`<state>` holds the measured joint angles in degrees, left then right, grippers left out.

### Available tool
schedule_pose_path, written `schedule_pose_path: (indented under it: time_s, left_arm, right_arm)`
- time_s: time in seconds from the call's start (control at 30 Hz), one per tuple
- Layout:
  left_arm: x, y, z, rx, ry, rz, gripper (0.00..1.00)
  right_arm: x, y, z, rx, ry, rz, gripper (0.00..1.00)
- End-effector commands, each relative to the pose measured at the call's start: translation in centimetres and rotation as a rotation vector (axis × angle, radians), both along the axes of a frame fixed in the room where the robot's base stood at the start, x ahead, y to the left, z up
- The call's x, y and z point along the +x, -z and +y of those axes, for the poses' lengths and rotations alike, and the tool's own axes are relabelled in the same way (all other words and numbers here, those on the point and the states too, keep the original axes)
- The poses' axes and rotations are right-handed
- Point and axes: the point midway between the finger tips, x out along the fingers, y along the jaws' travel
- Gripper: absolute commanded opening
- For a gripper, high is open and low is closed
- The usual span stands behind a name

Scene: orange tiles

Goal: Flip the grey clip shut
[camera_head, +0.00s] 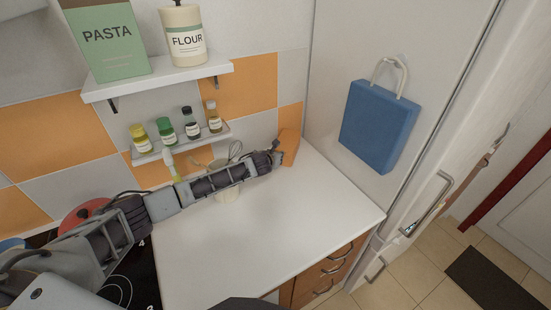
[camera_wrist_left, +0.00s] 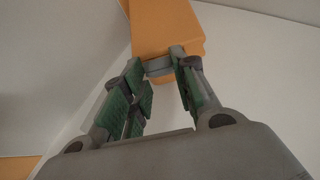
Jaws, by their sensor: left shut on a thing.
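The grey clip (camera_wrist_left: 158,66) sits at the near edge of an orange pack (camera_wrist_left: 166,24) in the left wrist view. The pack also shows in the head view (camera_head: 290,146), at the back corner of the white counter. My left gripper (camera_wrist_left: 163,82) has its green-padded fingers on both sides of the clip, shut on it. In the head view my left gripper (camera_head: 275,156) reaches across the counter to the pack. The clip is too small to make out there, and I cannot tell how far it is folded. My right gripper is not in view.
A small shelf (camera_head: 181,146) with several bottles is on the wall behind my left arm. A container with a whisk (camera_head: 235,151) stands behind the arm. A blue bag (camera_head: 380,125) hangs on the fridge at right. The front of the counter (camera_head: 290,225) is clear.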

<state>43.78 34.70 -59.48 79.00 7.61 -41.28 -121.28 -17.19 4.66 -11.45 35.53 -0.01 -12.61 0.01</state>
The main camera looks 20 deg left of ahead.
Motion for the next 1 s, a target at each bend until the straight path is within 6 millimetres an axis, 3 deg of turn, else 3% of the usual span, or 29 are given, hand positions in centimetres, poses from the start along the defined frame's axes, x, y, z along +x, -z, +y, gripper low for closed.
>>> schedule_pose_path:
  time_s: [0.8,0.83,1.0]
  left_arm:
    - [0.34,-0.27,0.05,0.001,-0.001,0.051,0.04]
    - [0.34,-0.27,0.05,0.001,-0.001,0.051,0.30]
    - [0.33,-0.26,0.03,0.001,-0.001,0.051,0.50]
  right_arm:
    - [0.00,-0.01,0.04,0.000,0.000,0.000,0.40]
    - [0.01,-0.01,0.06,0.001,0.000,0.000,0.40]
    - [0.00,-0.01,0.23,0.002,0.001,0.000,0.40]
